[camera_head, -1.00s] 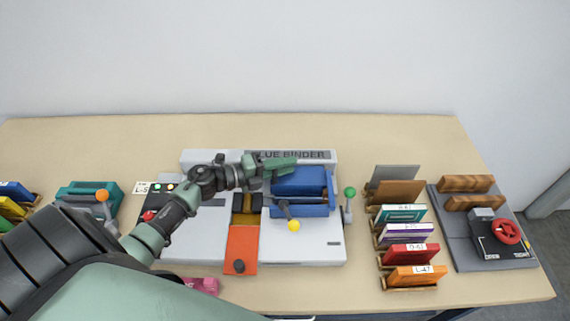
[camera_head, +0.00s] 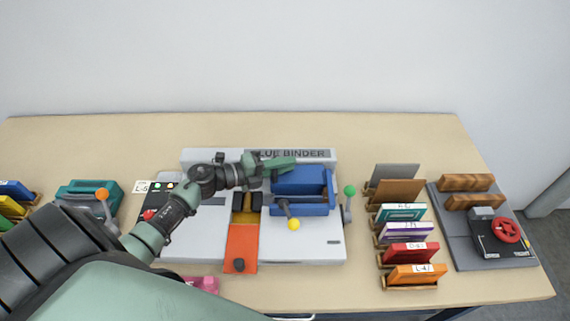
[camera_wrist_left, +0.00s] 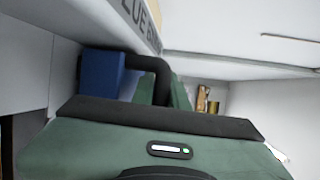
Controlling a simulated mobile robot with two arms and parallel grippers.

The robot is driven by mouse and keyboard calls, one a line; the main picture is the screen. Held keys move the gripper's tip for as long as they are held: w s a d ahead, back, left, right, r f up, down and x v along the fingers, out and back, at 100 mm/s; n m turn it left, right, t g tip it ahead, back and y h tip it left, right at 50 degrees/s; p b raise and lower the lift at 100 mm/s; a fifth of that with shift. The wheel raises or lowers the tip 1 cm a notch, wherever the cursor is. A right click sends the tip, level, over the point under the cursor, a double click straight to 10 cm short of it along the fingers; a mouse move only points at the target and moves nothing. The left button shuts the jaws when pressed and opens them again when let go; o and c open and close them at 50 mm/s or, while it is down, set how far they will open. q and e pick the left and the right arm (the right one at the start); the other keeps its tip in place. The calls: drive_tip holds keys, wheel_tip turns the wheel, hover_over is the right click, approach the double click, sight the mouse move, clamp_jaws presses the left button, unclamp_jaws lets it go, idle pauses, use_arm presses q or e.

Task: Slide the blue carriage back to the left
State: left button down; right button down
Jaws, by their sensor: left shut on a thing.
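The blue carriage (camera_head: 300,182) sits on the right half of the glue binder (camera_head: 315,246), with a lever ending in a yellow knob (camera_head: 293,225) on its front. My left gripper (camera_head: 282,163) reaches in from the left and is at the carriage's back left edge. In the left wrist view a black handle (camera_wrist_left: 160,80) stands beside the blue carriage side (camera_wrist_left: 101,76), at my left gripper's fingers. The gripper is shut on this handle; its fingertips are partly hidden. My right gripper is in neither view.
An orange plate (camera_head: 241,248) lies left of the carriage. A green-knobbed lever (camera_head: 349,191) stands close on its right. Upright labelled books (camera_head: 410,252) fill a rack further right, beside a grey press with a red wheel (camera_head: 507,230). The table's back strip is clear.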

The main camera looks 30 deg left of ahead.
use_arm(q)
drive_tip(key=shift+a, duration=0.1)
idle(0.7)
drive_tip(key=shift+s+a, duration=0.15)
drive_tip(key=s+a+b, duration=0.2)
drive_tip(key=s+a, duration=0.2)
drive_tip(key=a, duration=0.2)
drive_tip(key=s+a+b, duration=0.2)
drive_tip(key=s+a, duration=0.2)
drive_tip(key=a, duration=0.3)
drive_tip(key=s+a+b, duration=0.2)
drive_tip(key=s+a, duration=0.1)
drive_tip(key=a, duration=0.3)
drive_tip(key=shift+s+a, duration=0.15)
drive_tip(key=shift+s, duration=0.25)
drive_tip(key=shift+a, duration=0.1)
drive_tip(key=c, duration=1.7)
unclamp_jaws()
drive_tip(key=b+v, duration=0.1)
drive_tip(key=v, duration=0.5)
drive_tip(key=shift+s+a+b, duration=0.2)
drive_tip(key=shift+s+b, duration=0.1)
drive_tip(key=shift+s, duration=0.05)
drive_tip(key=shift+s+a+r, duration=0.2)
drive_tip(key=shift+s+a, duration=0.1)
drive_tip(key=shift+s, duration=0.05)
